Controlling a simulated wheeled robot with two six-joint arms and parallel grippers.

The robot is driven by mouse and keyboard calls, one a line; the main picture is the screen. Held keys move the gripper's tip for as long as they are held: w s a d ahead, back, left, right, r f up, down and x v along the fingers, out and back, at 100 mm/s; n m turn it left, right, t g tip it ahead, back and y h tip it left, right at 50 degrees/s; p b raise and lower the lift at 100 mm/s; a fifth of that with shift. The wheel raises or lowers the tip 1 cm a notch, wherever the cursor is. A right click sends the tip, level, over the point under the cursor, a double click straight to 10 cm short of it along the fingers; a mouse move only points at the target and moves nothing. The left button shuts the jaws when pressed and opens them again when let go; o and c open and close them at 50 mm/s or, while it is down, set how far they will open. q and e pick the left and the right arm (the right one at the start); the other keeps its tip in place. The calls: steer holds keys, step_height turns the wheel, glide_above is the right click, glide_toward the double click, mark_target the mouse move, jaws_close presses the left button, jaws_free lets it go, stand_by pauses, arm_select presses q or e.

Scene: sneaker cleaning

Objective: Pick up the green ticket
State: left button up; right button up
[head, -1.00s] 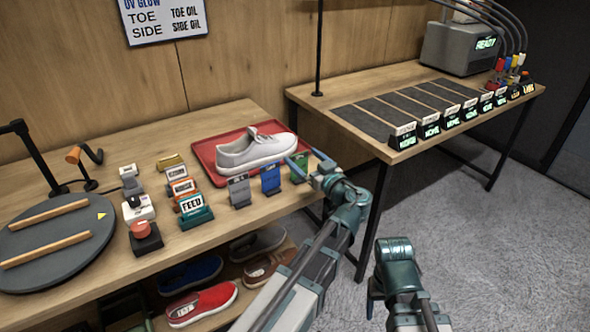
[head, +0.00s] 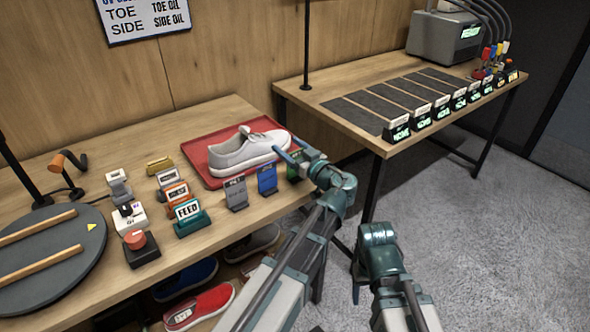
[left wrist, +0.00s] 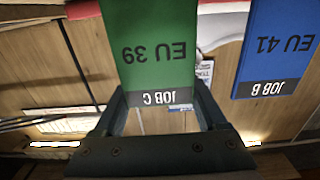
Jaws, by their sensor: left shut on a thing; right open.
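The green ticket (head: 293,172) stands at the front edge of the wooden table, partly hidden by my left gripper (head: 298,158). In the left wrist view the green ticket (left wrist: 148,45) reads "EU 39" and "JOB C" upside down. There my left gripper (left wrist: 160,100) has one finger on each side of its dark-labelled edge and is shut on it. I cannot tell whether the ticket is clear of the table. My right gripper (head: 357,283) hangs low over the floor at the right, open, its fingers mostly hidden.
A blue ticket (head: 267,179), "JOB B" in the left wrist view (left wrist: 277,45), stands close beside the green one. A grey ticket (head: 236,193) is further left. A red tray (head: 205,154) with a white sneaker (head: 246,152) lies behind. Another table (head: 310,92) stands at right.

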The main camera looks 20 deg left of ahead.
arm_select(q)
jaws_close()
steer(key=shift+r, duration=0.15)
